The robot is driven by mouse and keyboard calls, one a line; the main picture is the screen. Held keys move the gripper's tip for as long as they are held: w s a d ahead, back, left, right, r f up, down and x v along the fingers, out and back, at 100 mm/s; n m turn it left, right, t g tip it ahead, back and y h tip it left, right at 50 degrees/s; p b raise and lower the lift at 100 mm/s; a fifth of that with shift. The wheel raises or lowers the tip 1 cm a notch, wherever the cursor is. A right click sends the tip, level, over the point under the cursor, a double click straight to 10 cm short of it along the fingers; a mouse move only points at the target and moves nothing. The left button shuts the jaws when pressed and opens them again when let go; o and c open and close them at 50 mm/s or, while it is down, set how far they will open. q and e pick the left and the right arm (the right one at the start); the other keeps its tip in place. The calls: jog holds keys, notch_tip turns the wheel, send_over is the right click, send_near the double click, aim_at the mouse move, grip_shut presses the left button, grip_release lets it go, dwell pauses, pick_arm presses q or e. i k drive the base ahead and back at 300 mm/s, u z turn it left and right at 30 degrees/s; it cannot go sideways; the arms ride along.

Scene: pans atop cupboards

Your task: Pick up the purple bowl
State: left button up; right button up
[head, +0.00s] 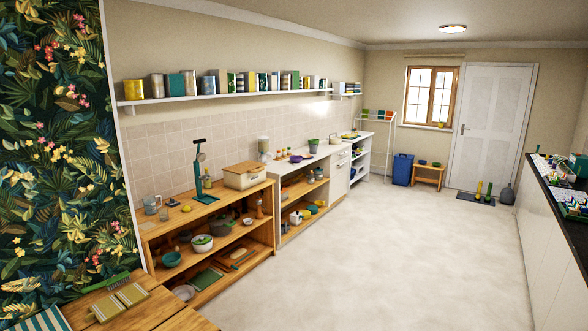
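A small dark purple item (296,159) sits on the white counter (283,168) along the left wall. It may be the purple bowl, but it is too small to be sure. Two small dark bluish items (436,164) sit on the low wooden bench (428,175) by the far wall, and I cannot tell their exact colour or whether one is purple. Neither of my grippers is in view.
A wooden shelf unit (222,217) with pots and bowls stands at the left, and a wooden table (128,308) at the lower left. A dark-topped counter (560,215) runs along the right. The pale floor (400,250) between is clear. A blue bin (402,170) stands at the back.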

aim_at(296, 160)
jog(key=z, duration=0.15)
jog(key=i, duration=1.45)
jog(key=z, duration=0.3)
jog(key=i, duration=4.25)
jog(key=u, duration=0.95)
jog(key=i, duration=2.5)
jog(key=u, duration=0.5)
